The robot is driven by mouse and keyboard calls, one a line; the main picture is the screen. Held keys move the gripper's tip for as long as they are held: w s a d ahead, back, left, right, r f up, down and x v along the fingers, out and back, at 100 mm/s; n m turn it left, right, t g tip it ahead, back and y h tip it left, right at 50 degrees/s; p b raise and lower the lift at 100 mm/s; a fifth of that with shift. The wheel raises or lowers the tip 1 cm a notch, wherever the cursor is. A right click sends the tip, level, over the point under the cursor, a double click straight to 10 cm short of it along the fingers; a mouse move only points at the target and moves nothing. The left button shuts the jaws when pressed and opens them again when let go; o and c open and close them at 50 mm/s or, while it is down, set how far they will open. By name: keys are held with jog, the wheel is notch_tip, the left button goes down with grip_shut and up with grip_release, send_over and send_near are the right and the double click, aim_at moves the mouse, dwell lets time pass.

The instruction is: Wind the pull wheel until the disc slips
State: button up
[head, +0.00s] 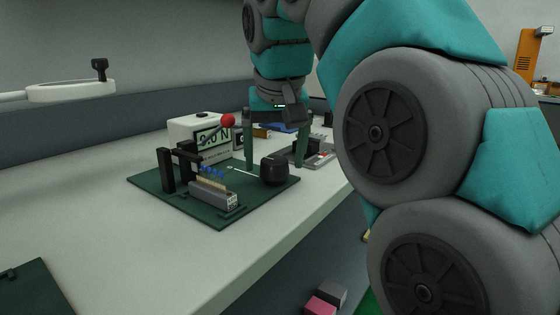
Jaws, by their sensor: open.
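My gripper (275,166) hangs over the right part of a dark green board (155,188) on the bench. Its teal fingers are apart, pointing down. A round black drum (274,172), which looks like the pull wheel, stands low between or just in front of the fingers; I cannot tell if they touch it. A thin pale strip (242,170) runs from the drum toward a black frame (166,170) with blue parts (213,171). A red ball (228,120) tops a lever there. I cannot make out the disc clearly.
A white box (186,130) with a partly covered readout stands behind the board. A grey block (214,195) sits at its front. More gear (322,156) lies to the right. The bench (110,255) is clear in front of the board.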

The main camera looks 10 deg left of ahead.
jog(key=c, duration=1.4)
jog(key=shift+o, duration=0.2)
jog(key=shift+r, duration=0.1)
jog(key=m+h+p, duration=0.1)
jog(key=m, duration=0.1)
jog(key=m+p, duration=0.1)
jog(key=m, duration=0.1)
jog(key=shift+a+r+t+h, duration=0.1)
jog(key=shift+r+t+h, duration=0.05)
jog(key=shift+t+h, duration=0.2)
jog(key=shift+a+m+h+p, duration=0.1)
jog(key=shift+m+h+p, duration=0.55)
jog(key=shift+m+p, duration=0.8)
jog(key=shift+f+m, duration=0.2)
jog(key=shift+m, duration=0.15)
